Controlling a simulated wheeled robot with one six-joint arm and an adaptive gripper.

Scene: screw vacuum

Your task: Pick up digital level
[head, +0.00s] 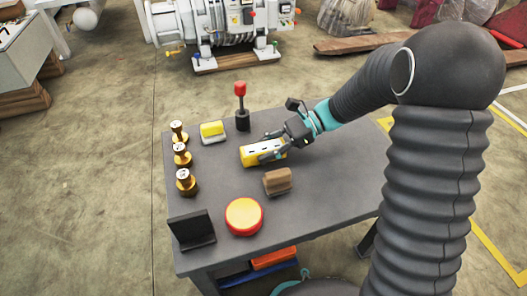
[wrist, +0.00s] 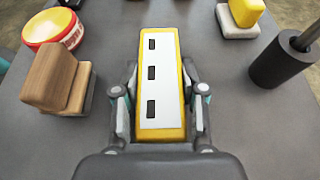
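The digital level (head: 263,152) looks like a yellow bar with a white face and dark slots. It lies on the grey table, and in the wrist view (wrist: 162,85) it runs lengthwise between my fingers. My gripper (head: 268,146) is low over the table around the level. In the wrist view my gripper (wrist: 160,98) has one finger on each long side of the level, with what look like narrow gaps. The level's near end is close to the gripper's palm.
The grey table (head: 325,180) also holds a brown block (head: 278,181), a round red-and-yellow tin (head: 244,216), a black stand (head: 192,230), brass weights (head: 182,155), a small yellow block on a pale base (head: 213,131) and a red-topped lever (head: 241,107). The table's right side is clear.

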